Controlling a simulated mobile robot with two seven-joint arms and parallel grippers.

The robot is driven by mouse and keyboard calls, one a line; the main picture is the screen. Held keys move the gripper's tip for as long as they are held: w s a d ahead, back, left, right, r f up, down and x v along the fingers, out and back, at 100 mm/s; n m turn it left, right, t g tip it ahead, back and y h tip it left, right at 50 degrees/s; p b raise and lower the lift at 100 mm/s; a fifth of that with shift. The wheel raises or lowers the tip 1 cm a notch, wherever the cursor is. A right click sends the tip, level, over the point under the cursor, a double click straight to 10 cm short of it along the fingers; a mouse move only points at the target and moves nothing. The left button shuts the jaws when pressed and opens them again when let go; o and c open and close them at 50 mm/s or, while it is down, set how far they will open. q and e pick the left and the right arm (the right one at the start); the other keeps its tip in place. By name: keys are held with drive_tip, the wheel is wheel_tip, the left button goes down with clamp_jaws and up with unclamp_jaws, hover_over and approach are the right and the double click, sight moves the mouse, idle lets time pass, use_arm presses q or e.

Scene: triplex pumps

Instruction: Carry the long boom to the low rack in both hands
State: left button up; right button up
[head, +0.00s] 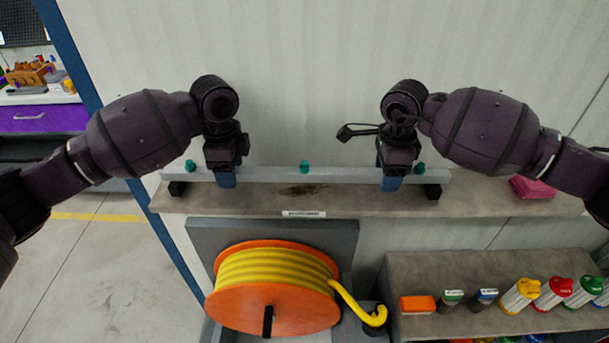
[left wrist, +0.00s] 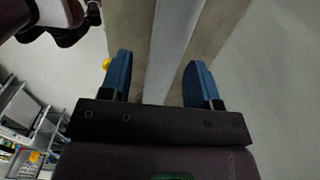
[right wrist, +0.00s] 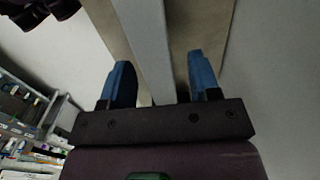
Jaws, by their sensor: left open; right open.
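The long boom (head: 265,175) is a pale grey bar with teal knobs along it. It lies level on black end blocks on a shelf against the wall. My left gripper (head: 226,180) is over the boom's left part, and my right gripper (head: 391,183) is over its right part. In the left wrist view the boom (left wrist: 178,45) runs between the open blue fingers (left wrist: 160,85). In the right wrist view the boom (right wrist: 150,45) also passes between the open blue fingers (right wrist: 158,85). I cannot tell which rack is the low rack.
The grey-brown shelf (head: 340,205) carries a pink cloth (head: 532,188) at its right. Below are an orange reel (head: 270,290) of yellow hose and a lower shelf (head: 430,265) with several coloured containers. A blue post (head: 130,180) stands left, with open floor (head: 90,265) beyond it.

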use_arm(q)
drive_tip(key=shift+f, duration=1.1)
use_arm(e)
drive_tip(key=shift+f, duration=1.1)
use_arm(q)
clamp_jaws()
use_arm(e)
clamp_jaws()
